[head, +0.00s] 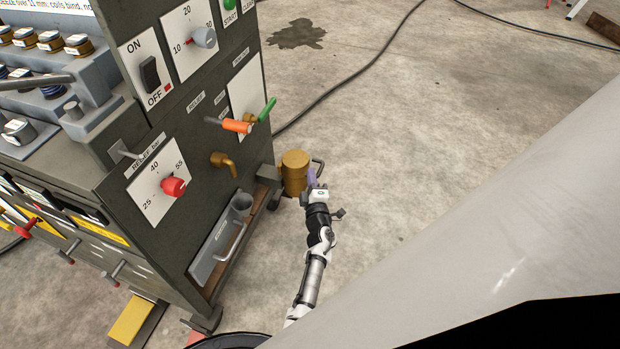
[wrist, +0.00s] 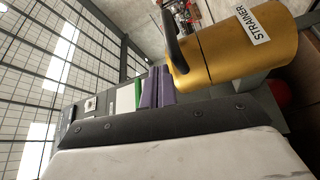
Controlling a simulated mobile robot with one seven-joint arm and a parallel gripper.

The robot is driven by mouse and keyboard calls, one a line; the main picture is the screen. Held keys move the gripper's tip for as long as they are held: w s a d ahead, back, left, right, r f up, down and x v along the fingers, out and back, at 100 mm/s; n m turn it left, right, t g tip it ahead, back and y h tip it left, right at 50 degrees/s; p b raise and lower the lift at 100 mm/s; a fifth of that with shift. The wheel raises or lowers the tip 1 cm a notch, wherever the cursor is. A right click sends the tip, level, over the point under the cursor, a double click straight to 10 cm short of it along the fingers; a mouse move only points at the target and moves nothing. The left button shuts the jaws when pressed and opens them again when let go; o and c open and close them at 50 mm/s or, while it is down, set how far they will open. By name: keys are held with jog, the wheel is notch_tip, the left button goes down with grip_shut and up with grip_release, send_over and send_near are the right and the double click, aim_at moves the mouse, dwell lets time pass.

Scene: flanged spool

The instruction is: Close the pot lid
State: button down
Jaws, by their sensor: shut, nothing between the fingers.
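The pot is a gold cylinder (head: 293,184) low beside the machine's right corner. In the wrist view the pot (wrist: 245,60) is large, tipped sideways in the picture and labelled STRAINER. Its gold lid (head: 295,157) shows as a separate band past a seam in the wrist view (wrist: 187,60). The lid appears to sit on the body; I cannot tell whether it is fully closed. A dark curved handle (wrist: 169,32) sticks out from the lid. My gripper (head: 312,177) has purple fingers (wrist: 157,88), shut and empty, just right of the pot; contact is unclear.
The dark machine cabinet (head: 195,150) stands left of the pot. An orange-handled valve (head: 236,126), a green lever (head: 267,110) and a brass spout (head: 224,163) stick out above. A black cable (head: 345,100) crosses the floor behind. Open concrete lies to the right.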

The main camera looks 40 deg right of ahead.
notch_tip(320, 180, up, 20)
jog(key=p, duration=1.1)
